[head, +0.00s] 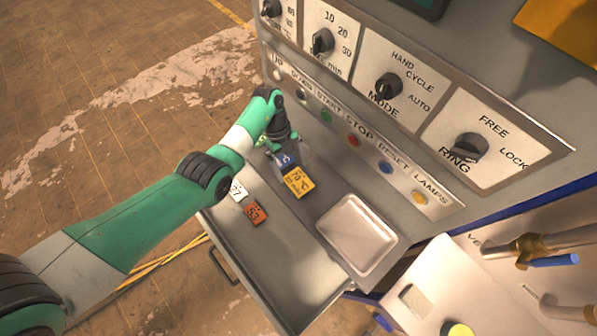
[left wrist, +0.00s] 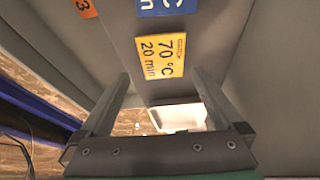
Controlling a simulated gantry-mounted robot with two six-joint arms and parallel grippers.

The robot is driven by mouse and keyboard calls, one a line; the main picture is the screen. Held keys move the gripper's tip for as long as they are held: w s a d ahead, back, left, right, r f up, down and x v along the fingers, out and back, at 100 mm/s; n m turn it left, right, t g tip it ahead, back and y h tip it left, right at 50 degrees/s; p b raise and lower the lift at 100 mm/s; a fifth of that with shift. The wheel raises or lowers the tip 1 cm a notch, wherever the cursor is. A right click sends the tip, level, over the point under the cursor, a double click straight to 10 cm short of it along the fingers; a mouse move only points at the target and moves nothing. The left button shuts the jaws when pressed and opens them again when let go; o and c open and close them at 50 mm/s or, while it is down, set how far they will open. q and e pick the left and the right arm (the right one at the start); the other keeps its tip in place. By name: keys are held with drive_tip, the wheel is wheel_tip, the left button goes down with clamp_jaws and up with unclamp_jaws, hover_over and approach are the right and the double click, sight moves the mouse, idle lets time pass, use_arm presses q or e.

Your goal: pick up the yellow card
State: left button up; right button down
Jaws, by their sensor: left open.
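The yellow card (head: 299,182), printed "70 °C 20 min", lies on the grey shelf of the panel, just in front of the blue card (head: 285,160). My left gripper (head: 284,153) is over the shelf at the blue card, by the upper end of the yellow card. In the left wrist view my left gripper (left wrist: 161,75) is open, its two fingers wide apart. The yellow card (left wrist: 160,57) shows between and beyond the fingertips there, with nothing held. The exact height of the fingers above the card cannot be told. My right gripper is not in view.
An orange card (head: 255,213) and a white card (head: 237,190) lie left of the yellow card. An empty metal tray (head: 357,233) sits on the shelf to its lower right. The panel with knobs (head: 388,86) and buttons rises behind.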

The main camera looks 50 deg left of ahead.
sight(298, 182)
use_arm(q)
drive_tip(key=b+x, duration=0.2)
drive_tip(key=x, duration=0.3)
drive_tip(key=shift+w+f, duration=0.2)
drive_tip(key=shift+f, duration=0.2)
drive_tip(key=c, duration=1.1)
drive_tip(key=shift+r, duration=0.15)
